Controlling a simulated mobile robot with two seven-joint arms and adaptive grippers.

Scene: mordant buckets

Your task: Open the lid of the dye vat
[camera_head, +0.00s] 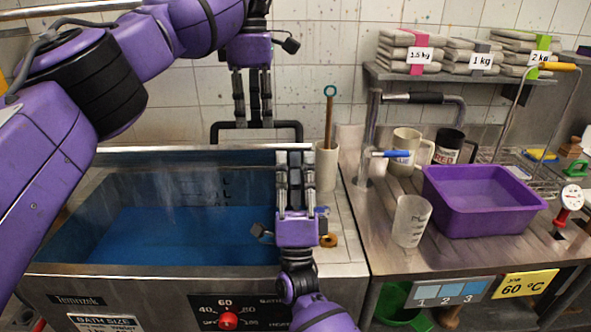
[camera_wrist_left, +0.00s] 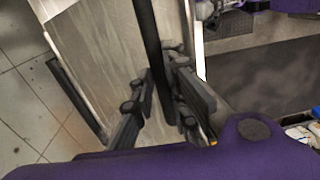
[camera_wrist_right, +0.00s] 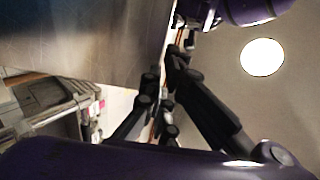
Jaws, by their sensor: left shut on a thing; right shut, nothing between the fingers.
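The dye vat (camera_head: 75,290) is a steel tub at the left, uncovered from above, with blue dye (camera_head: 190,235) inside. A bright steel edge (camera_head: 180,149) runs along its back; it looks like the lid seen nearly edge-on, though its tilt is hard to judge. A black bar handle (camera_head: 285,125) stands above that edge. My left gripper (camera_head: 253,122) is shut on the handle, whose bar also passes between the fingers in the left wrist view (camera_wrist_left: 154,50). My right gripper (camera_head: 295,155) is shut and empty over the vat's right rim, near the back.
A beige holder (camera_head: 327,167) with a wooden stick stands close right of my right gripper. On the steel counter are a clear beaker (camera_head: 411,222), mugs (camera_head: 407,150) and a purple basin (camera_head: 484,205). A shelf (camera_head: 440,74) holds folded cloths. Red knob (camera_head: 229,321) on the vat's front.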

